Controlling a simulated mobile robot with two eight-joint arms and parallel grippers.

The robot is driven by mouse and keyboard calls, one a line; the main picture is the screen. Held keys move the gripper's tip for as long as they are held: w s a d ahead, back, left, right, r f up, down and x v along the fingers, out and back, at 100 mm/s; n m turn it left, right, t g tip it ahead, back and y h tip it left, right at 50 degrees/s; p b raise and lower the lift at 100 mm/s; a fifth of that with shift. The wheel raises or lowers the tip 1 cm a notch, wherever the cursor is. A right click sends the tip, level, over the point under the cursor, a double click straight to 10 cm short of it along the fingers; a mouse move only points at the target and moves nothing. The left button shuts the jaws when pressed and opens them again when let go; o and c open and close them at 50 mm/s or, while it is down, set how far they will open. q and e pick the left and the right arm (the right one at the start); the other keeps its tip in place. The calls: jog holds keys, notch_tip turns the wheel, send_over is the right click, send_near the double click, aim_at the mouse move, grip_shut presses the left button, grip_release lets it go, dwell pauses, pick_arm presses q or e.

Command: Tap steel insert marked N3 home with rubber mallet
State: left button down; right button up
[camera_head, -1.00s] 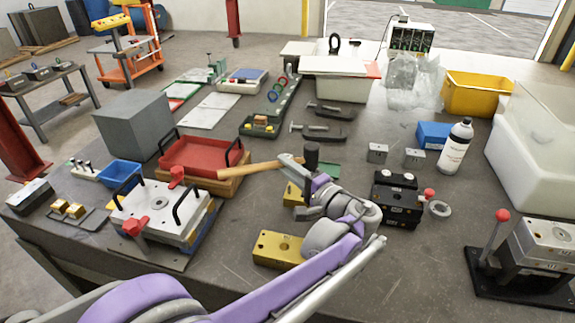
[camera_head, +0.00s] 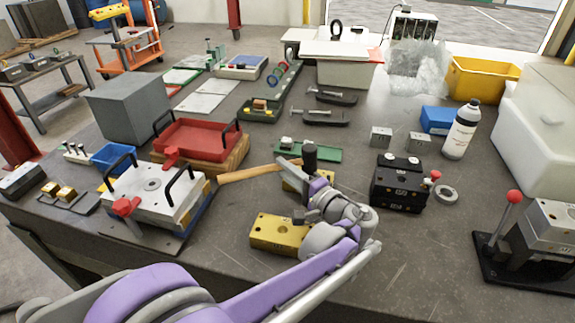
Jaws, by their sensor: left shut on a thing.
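My left gripper (camera_head: 312,184) is shut on the rubber mallet, close to its head. The mallet has a pale wooden handle (camera_head: 248,174) pointing left and a black head (camera_head: 309,156). The head is upright above the far brass block (camera_head: 291,184), which my gripper partly hides; I cannot tell whether they touch. A second brass block (camera_head: 277,232) with a hole lies nearer. Two small steel blocks (camera_head: 381,137) (camera_head: 418,143) stand at the right; their markings are too small to read, so I cannot tell which insert is N3. My right gripper is out of view.
A black mould block (camera_head: 399,185) stands right of my gripper, with a metal ring (camera_head: 446,194) beside it. A silver mould with black handles (camera_head: 152,193) and a red tray (camera_head: 195,140) are at left. A green tray (camera_head: 322,154) lies behind the mallet.

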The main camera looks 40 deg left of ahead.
pick_arm(q)
jog(key=shift+d+f, duration=0.1)
jog(key=shift+f, duration=0.15)
jog(key=shift+w, duration=0.1)
jog(key=shift+r+p, duration=0.3)
jog(key=shift+p, duration=0.1)
notch_tip(320, 180, up, 4)
jog(key=p, duration=0.3)
jog(key=shift+f, duration=0.1)
